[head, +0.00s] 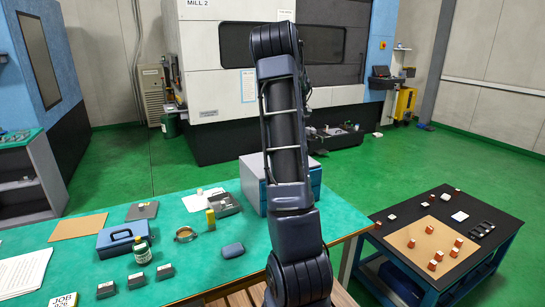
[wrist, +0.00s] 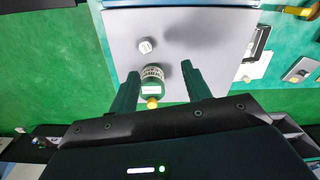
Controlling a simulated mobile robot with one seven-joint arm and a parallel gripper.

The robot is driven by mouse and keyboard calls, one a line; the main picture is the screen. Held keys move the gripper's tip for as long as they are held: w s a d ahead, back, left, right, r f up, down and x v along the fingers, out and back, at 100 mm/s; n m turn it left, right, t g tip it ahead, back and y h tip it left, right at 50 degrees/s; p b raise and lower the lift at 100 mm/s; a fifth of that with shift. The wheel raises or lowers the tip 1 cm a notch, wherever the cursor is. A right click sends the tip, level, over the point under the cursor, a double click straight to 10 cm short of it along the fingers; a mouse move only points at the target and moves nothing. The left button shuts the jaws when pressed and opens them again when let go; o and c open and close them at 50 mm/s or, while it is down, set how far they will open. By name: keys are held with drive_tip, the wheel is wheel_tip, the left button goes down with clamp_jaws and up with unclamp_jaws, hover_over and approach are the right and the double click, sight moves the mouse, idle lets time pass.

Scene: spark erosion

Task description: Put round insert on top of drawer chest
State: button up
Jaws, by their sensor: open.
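In the wrist view my gripper (wrist: 161,79) is open, its two dark fingers pointing over a grey flat top that looks like the drawer chest (wrist: 215,40). A green bottle-like piece (wrist: 152,83) with a pale label and yellow end shows between the fingers, with gaps at both sides. A small pale round piece (wrist: 143,46) with a dark mark stands on the grey top beyond the fingertips. I cannot tell for sure which is the round insert. In the head view the drawer chest (head: 253,187) is partly behind my arm, which hides my gripper.
A black table (head: 390,218) at right bears several orange-and-white pieces.

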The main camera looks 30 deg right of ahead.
drive_tip(key=s+a+r+m+t, duration=0.1)
drive_tip(key=s+a+r, duration=0.4)
drive_tip(key=s+a, duration=0.55)
drive_tip(key=s+a+r+t, duration=0.1)
drive_tip(key=s+a+r, duration=0.5)
drive_tip(key=a, duration=0.7)
drive_tip(key=s+a+f+t, duration=0.1)
drive_tip(key=s+a+f, duration=0.1)
drive_tip(key=s+a, duration=0.4)
drive_tip(key=s+a+f+m+t, duration=0.1)
drive_tip(key=s+a+f, duration=0.2)
drive_tip(key=s, duration=1.1)
drive_tip(key=a, duration=0.3)
drive_tip(key=shift+a, duration=0.15)
